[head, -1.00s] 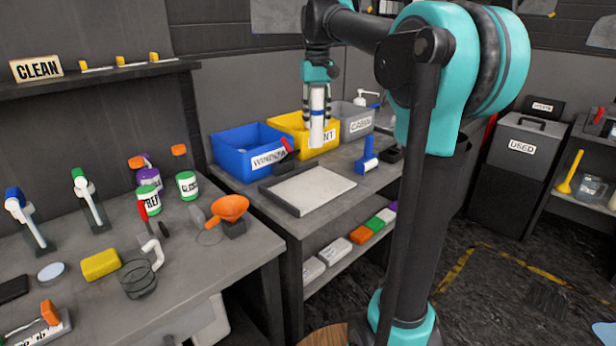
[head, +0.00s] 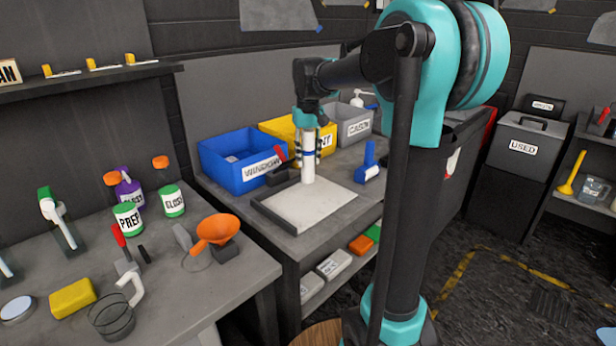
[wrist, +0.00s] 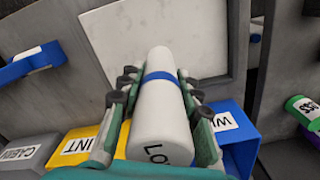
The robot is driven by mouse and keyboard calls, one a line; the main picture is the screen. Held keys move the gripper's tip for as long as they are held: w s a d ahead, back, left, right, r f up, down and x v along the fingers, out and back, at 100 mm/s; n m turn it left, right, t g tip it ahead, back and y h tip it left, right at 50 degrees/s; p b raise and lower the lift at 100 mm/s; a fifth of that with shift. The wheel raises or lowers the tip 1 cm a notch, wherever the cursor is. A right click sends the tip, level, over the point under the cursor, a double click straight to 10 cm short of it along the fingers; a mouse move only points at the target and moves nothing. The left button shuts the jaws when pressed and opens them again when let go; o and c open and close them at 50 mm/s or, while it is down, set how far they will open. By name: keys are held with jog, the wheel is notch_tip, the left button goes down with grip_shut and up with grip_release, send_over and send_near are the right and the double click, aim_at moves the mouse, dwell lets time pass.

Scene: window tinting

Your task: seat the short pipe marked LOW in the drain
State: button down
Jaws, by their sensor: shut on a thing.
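My gripper (head: 308,157) is shut around a white pipe (head: 308,174), which hangs upright below the wrist. In the wrist view the pipe (wrist: 158,115) lies between both fingers. It has a blue band and black lettering starting "LO"; the rest of the word is cut off from sight. In the head view the pipe's lower end is over the far part of a pale panel in a dark-framed tray (head: 282,221). I cannot tell whether it touches the panel. I cannot make out a drain opening in either view.
A blue bin (head: 222,172), a yellow bin (head: 325,146) and a grey bin (head: 356,126) stand behind the tray. A blue-and-white tool (head: 369,165) stands to its right. An orange funnel (head: 214,231) is on the left bench. The panel's near part is clear.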

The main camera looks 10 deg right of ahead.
aim_at(308, 176)
jog(key=shift+f, duration=3.4)
jog(key=c, duration=1.1)
grip_release()
jog(key=shift+f, duration=0.1)
jog(key=shift+o, duration=0.2)
